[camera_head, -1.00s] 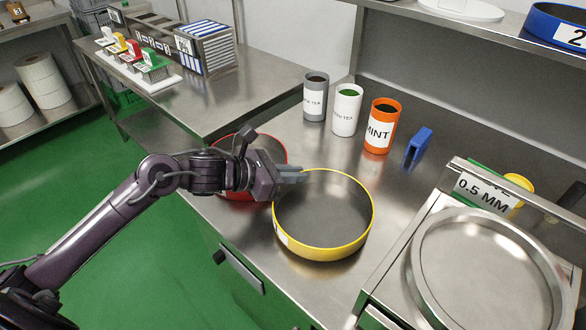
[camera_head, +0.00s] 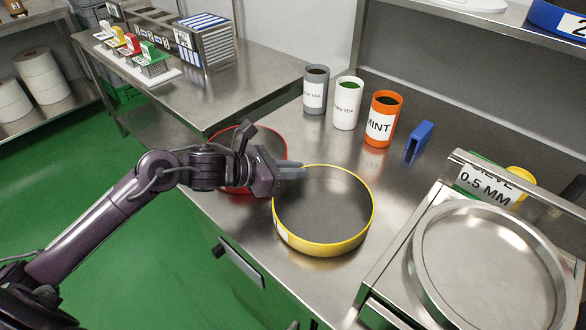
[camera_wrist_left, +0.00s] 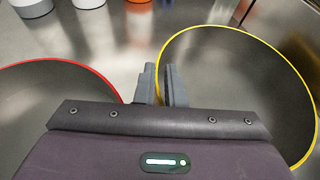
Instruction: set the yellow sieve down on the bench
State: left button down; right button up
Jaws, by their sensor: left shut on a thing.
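The yellow sieve (camera_head: 318,248) is a wide round pan with a yellow rim and a grey inside, level and upright over the bench (camera_head: 290,130). It also shows at the right of the left wrist view (camera_wrist_left: 309,95). My left gripper (camera_head: 291,173) is shut on its left rim, with the fingers (camera_wrist_left: 160,85) on either side of the wall. The sieve is at or just above the bench top; I cannot tell whether its base touches. My right gripper is not in view.
A red sieve (camera_head: 279,144) sits close to the left, partly behind my gripper. Grey, white and orange cups (camera_head: 379,131) and a blue holder (camera_head: 418,141) stand behind. A sieve machine (camera_head: 415,285) with a round metal pan is at the right. Bare bench lies between.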

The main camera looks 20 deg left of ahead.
pick_arm(q)
jog(key=shift+f, duration=0.15)
jog(key=c, duration=1.4)
grip_release()
jog(key=shift+c, duration=0.2)
jog(key=shift+o, duration=0.3)
jog(key=o, duration=0.7)
jog(key=shift+o, duration=0.2)
notch_tip(320, 180, up, 10)
jog(key=p, duration=0.4)
jog(key=shift+s, duration=0.1)
